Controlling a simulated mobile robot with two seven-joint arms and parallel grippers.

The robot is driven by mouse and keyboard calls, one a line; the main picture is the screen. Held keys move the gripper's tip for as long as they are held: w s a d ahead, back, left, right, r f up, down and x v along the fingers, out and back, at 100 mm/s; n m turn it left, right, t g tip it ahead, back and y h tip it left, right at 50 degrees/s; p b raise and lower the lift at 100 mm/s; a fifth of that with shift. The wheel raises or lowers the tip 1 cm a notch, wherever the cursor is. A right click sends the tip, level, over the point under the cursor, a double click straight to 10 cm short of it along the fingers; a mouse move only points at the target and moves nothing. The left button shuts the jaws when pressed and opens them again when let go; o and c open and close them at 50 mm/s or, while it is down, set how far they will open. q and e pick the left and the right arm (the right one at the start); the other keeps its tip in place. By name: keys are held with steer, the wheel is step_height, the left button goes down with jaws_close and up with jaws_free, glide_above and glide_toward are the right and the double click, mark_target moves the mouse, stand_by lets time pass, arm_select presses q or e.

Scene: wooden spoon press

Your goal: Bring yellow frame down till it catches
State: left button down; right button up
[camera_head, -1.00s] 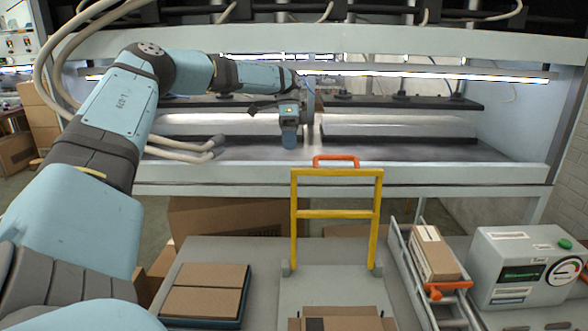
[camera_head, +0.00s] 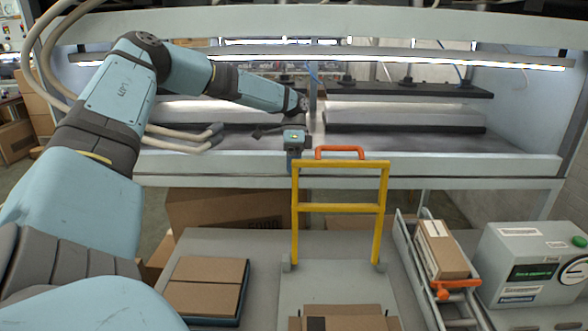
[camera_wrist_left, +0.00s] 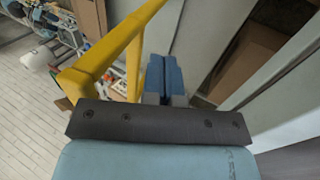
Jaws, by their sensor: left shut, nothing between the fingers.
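The yellow frame (camera_head: 382,215) stands upright on the grey base plate (camera_head: 300,303), with a crossbar partway up and an orange handle (camera_head: 340,152) on top. My left gripper (camera_head: 294,164) is shut and empty at the frame's top left corner, close to the handle's left end; I cannot tell whether it touches. In the left wrist view, its blue fingers (camera_wrist_left: 164,72) are together, with the yellow frame (camera_wrist_left: 120,38) close to their left. Cardboard pieces (camera_head: 342,320) lie at the front of the base. My right gripper is not in view.
Flat cardboard (camera_head: 205,285) lies on a dark tray at left. At right are a rack with a carton (camera_head: 445,250) and an orange handle (camera_head: 455,285), then a grey box with a gauge (camera_head: 530,265). A long white machine (camera_head: 400,165) stands behind the table.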

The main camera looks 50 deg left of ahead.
mark_target(294, 168)
arm_select(q)
steer(key=shift+s+d+r, duration=0.3)
steer(key=shift+s+d, duration=0.15)
steer(key=shift+d, duration=0.15)
steer(key=shift+s+d+r, duration=0.25)
steer(key=shift+s+d, duration=0.2)
steer(key=shift+d, duration=0.1)
steer(key=shift+d+f, duration=0.1)
steer(key=shift+s+p, duration=0.15)
steer(key=shift+p, duration=0.15)
